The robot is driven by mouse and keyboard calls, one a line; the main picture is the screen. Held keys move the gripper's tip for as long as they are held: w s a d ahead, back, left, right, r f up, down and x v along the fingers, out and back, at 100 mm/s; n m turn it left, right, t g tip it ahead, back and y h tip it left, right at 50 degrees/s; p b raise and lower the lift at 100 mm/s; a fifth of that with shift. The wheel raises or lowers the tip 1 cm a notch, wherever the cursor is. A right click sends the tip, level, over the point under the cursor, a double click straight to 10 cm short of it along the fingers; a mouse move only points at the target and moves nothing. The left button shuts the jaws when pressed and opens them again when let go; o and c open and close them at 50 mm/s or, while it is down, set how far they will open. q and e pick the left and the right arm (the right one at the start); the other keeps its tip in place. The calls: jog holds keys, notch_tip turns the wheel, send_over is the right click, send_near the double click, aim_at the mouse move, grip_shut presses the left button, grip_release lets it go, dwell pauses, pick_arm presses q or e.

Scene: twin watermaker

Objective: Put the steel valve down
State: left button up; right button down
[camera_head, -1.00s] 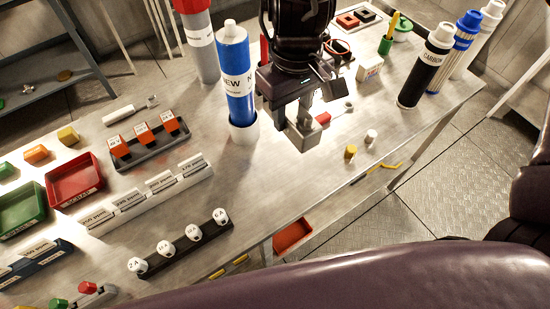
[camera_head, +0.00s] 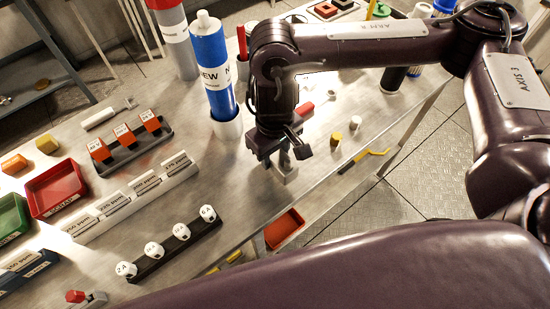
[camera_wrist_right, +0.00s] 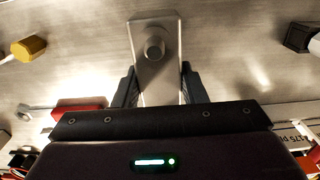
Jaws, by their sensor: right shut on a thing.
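The steel valve (camera_head: 285,175) is a small grey metal block with a round knob, which shows in the right wrist view (camera_wrist_right: 155,50). My right gripper (camera_head: 279,160) is shut on it. In the wrist view the two dark fingers (camera_wrist_right: 158,88) lie on either side of the block. The valve is at or just above the steel bench top (camera_head: 240,185), near its front edge; I cannot tell whether it touches. The gripper hides part of it in the head view. My left gripper is not in view.
The blue cartridge (camera_head: 209,62) stands behind the gripper. A red-handled piece (camera_head: 306,109), a yellow fitting (camera_head: 336,137) and a white fitting (camera_head: 354,122) lie to the right. A dark rack of labelled white knobs (camera_head: 168,245) is at front left. An orange-red bin (camera_head: 284,229) sits below the edge.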

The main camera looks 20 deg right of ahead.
jog(key=shift+f, duration=1.25)
jog(key=shift+f, duration=0.15)
jog(key=c, duration=0.9)
grip_release()
notch_tip(320, 180, up, 12)
jog(key=shift+r+p, duration=0.15)
jog(key=shift+p, duration=0.25)
